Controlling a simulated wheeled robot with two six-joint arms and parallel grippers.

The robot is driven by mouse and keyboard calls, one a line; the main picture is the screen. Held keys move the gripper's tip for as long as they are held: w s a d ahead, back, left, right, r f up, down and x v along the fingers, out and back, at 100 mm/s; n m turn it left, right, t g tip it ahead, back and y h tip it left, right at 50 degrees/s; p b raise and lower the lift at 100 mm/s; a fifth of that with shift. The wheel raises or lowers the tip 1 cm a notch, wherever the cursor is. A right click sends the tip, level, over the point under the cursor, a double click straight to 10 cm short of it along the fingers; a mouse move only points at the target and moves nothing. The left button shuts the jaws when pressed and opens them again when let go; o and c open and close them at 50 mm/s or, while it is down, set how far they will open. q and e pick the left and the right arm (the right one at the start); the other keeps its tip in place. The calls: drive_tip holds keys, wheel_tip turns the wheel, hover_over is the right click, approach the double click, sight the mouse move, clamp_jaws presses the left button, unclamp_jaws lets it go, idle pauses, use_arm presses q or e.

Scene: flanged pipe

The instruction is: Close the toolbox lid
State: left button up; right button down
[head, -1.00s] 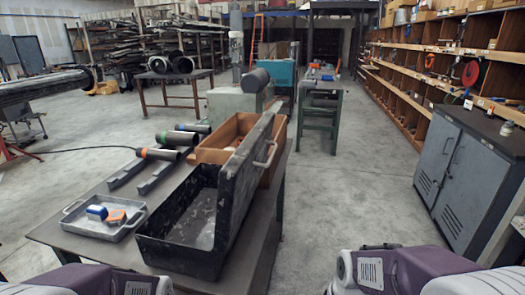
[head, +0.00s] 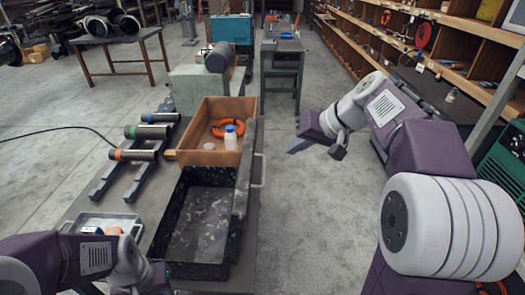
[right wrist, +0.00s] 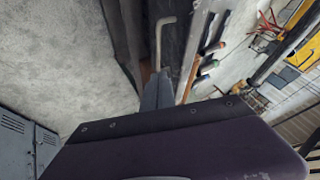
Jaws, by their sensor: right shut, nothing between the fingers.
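The black toolbox (head: 190,262) is open on the workbench, its scuffed inside empty. Its lid (head: 241,185) stands upright along the right side, with a pale bar handle (head: 258,171) on its outer face. My right gripper (head: 291,149) is shut and empty, in the air to the right of the lid and apart from it. In the right wrist view the shut fingers (right wrist: 161,76) point toward the handle (right wrist: 160,38), which shows just beyond their tips. My left arm reaches in at the bottom left; its fingers are hidden or cut off there.
Behind the toolbox stands a wooden box (head: 205,157) holding an orange ring (head: 221,129) and a white bottle (head: 230,137). Pipes on dark rails (head: 118,178) and a metal tray (head: 95,219) lie to the left. Open floor (head: 305,215) lies right of the bench.

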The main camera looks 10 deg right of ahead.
drive_tip(key=x, duration=0.8)
drive_tip(key=p, duration=0.3)
hover_over(263, 173)
drive_tip(key=shift+a+r, duration=0.1)
drive_tip(key=shift+r, duration=0.15)
